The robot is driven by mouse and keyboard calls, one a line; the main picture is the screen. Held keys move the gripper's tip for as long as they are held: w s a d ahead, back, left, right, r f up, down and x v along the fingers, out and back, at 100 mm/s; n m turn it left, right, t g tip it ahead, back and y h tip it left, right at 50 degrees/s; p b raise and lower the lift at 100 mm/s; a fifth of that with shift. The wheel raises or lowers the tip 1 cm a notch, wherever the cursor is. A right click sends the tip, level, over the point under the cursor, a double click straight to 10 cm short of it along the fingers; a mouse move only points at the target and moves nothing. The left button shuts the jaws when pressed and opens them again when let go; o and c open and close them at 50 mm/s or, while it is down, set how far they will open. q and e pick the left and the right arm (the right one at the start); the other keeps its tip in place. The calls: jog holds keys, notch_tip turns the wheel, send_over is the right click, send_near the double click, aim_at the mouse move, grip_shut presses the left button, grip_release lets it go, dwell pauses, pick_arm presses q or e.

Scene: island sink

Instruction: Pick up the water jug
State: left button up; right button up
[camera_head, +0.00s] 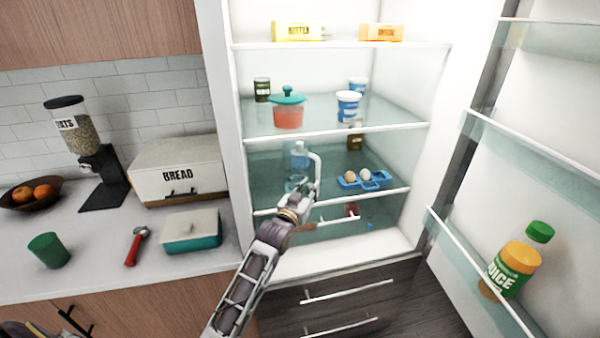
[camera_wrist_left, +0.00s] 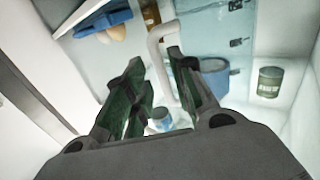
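The water jug (camera_head: 298,160) is a clear blue vessel with a white looped handle, standing inside the open fridge on the shelf with the egg holder. My left gripper (camera_head: 304,190) reaches into the fridge at the jug's front, by the handle, and hides part of the jug. In the left wrist view the two dark green fingers (camera_wrist_left: 157,68) are apart, with the white handle (camera_wrist_left: 156,45) between or just beyond their tips. I cannot tell whether they touch it. My right gripper is not in view.
A blue egg holder (camera_head: 376,183) with eggs sits right of the jug. A red pot (camera_head: 288,115) and a blue-white tub (camera_head: 348,106) stand on the shelf above. The open fridge door holds a juice bottle (camera_head: 513,270). A counter with a bread box (camera_head: 180,165) is at left.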

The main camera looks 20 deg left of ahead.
pick_arm(q)
jog(key=shift+w, duration=0.55)
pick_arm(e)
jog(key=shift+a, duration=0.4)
pick_arm(q)
jog(key=shift+w, duration=0.1)
